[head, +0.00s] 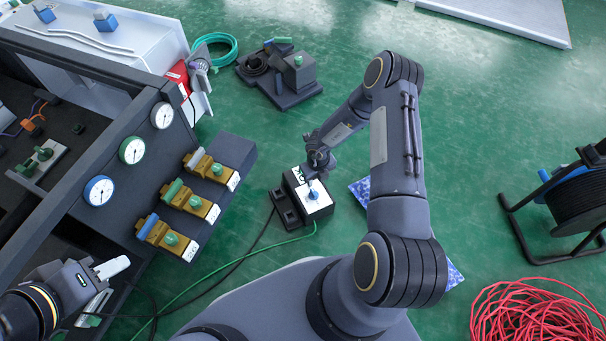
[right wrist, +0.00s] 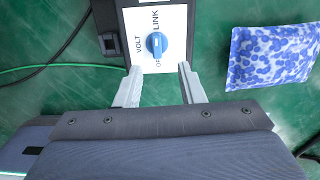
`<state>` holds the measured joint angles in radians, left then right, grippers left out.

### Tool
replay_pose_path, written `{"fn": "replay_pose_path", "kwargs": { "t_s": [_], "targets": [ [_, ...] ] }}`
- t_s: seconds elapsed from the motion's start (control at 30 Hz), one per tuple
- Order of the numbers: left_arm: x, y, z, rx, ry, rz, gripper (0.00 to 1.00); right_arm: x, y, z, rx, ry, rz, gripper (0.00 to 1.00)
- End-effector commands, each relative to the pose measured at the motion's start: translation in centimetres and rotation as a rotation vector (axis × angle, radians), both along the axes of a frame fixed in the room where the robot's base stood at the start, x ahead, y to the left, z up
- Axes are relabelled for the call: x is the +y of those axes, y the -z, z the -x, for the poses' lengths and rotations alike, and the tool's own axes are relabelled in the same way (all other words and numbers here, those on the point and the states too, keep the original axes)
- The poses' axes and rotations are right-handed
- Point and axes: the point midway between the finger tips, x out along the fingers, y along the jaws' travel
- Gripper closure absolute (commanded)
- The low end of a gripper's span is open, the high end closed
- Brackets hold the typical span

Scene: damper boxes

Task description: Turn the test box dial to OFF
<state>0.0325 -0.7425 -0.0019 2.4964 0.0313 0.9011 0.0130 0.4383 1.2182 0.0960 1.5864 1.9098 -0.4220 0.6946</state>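The test box (head: 318,206) is a small dark box with a white top face on the green floor. Its blue dial (right wrist: 156,44) shows in the right wrist view, with VOLT to its left, LINK to its upper right and OFF partly visible below. A short white mark is on the dial; I cannot tell which label it points to. My right gripper (right wrist: 158,80) is open and empty, its two fingertips apart just short of the dial. In the head view this gripper (head: 318,170) is over the box's far side. My left gripper (head: 112,268) is at lower left, away from the box.
A bench with gauges (head: 132,150) and a row of coloured-handled valves (head: 190,205) stands left. A blue-patterned pad (right wrist: 272,55) lies right of the box. Black and green cables run from the box. A red cable coil (head: 535,312) and cable reel (head: 578,195) are right.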

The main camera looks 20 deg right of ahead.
Motion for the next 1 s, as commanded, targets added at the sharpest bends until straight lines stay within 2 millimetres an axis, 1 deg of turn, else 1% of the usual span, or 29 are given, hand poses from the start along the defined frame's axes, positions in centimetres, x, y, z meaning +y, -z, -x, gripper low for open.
{"fn": "replay_pose_path", "kwargs": {
  "t_s": [0.03, 0.13, 0.27, 0.4, 0.5, 0.6, 0.73, 0.97, 1.0],
  "targets": [
    [0.0, -0.2, 0.0, 0.000, 0.000, 0.000, 0.64, 0.2, 0.7, 0.7, 0.026, 0.026, -0.004, 0.65],
    [0.0, 0.2, 0.0, 0.000, 0.000, 0.000, 0.64, 0.4, 1.8, 1.2, 0.046, 0.045, -0.006, 0.65],
    [0.0, 1.1, 0.0, 0.000, 0.000, 0.000, 0.64, 0.4, 3.7, 1.2, 0.045, 0.044, -0.006, 0.65],
    [0.0, 2.2, 0.0, 0.000, 0.000, 0.000, 0.64, 0.4, 6.1, 1.2, 0.044, 0.043, -0.006, 0.65],
    [0.0, 2.7, 0.0, 0.000, 0.000, 0.000, 0.64, 0.4, 7.4, 1.1, 0.042, 0.042, -0.007, 0.65],
    [0.0, 3.1, 0.0, 0.000, 0.000, 0.000, 0.64, 0.4, 8.4, 1.1, 0.042, 0.042, -0.006, 0.65],
    [0.0, 3.2, 0.0, 0.000, 0.000, 0.000, 0.64, 0.4, 8.9, 1.1, 0.041, 0.041, -0.006, 0.65],
    [0.0, 3.2, 0.0, 0.000, 0.000, 0.000, 0.64, 0.4, 8.9, 1.1, 0.041, 0.040, -0.006, 0.65],
    [0.0, 3.2, 0.0, 0.000, 0.000, 0.000, 0.64, 0.4, 8.8, 1.1, 0.041, 0.040, -0.006, 0.67]
  ]
}}
